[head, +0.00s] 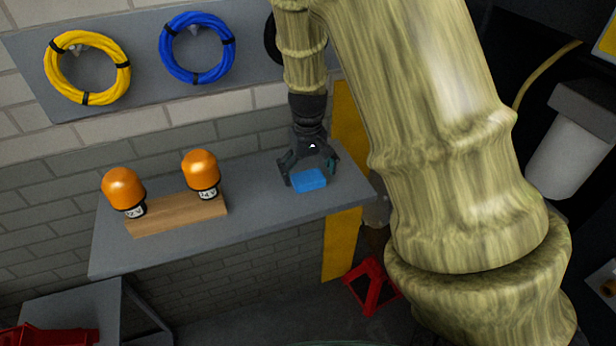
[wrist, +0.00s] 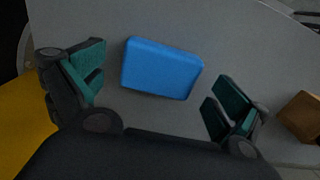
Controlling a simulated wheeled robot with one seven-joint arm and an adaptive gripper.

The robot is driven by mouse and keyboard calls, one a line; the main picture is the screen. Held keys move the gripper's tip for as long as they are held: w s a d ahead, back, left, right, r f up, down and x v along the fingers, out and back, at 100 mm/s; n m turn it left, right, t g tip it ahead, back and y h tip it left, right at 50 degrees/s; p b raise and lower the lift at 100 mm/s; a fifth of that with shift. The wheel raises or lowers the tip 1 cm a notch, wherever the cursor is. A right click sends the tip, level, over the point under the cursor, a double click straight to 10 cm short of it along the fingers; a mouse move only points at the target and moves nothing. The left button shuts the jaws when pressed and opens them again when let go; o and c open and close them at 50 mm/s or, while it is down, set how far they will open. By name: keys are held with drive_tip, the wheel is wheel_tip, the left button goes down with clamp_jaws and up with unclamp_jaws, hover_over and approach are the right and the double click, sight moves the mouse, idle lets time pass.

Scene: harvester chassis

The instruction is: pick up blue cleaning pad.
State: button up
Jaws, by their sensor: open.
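The blue cleaning pad (head: 308,181) lies flat on the grey shelf (head: 262,208), towards its right end in the head view. My gripper (head: 309,177) points down over the pad, with its fingers spread. In the wrist view the blue pad (wrist: 162,69) lies between and slightly beyond the two open fingers of my gripper (wrist: 158,98). There is a gap on each side, and neither finger appears to touch it. Nothing is held. How high the fingertips are above the shelf is hard to tell.
A wooden block (head: 178,212) with two orange beacon lamps (head: 124,188) (head: 201,173) stands left on the shelf. Yellow (head: 87,67) and blue (head: 197,47) coiled hoses hang on the wall behind. A yellow panel (head: 342,245) is by the shelf's right end. Bare shelf lies between block and pad.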

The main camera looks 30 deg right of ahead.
drive_tip(key=shift+f, duration=0.5)
drive_tip(key=c, duration=1.1)
drive_tip(key=shift+r, duration=0.15)
drive_tip(key=shift+r+b, duration=0.35)
drive_tip(key=shift+r, duration=0.1)
drive_tip(key=shift+r+b, duration=0.5)
drive_tip(key=shift+r, duration=0.45)
drive_tip(key=s+a+b, duration=0.1)
drive_tip(key=s+a, duration=0.2)
drive_tip(key=s, duration=0.1)
drive_tip(key=s+a+r+b, duration=0.1)
drive_tip(key=s+a+b, duration=0.1)
drive_tip(key=s+a, duration=0.2)
drive_tip(key=s+a+r+b, duration=0.1)
drive_tip(key=s+a, duration=0.2)
drive_tip(key=s, duration=0.1)
drive_tip(key=shift+a, duration=0.35)
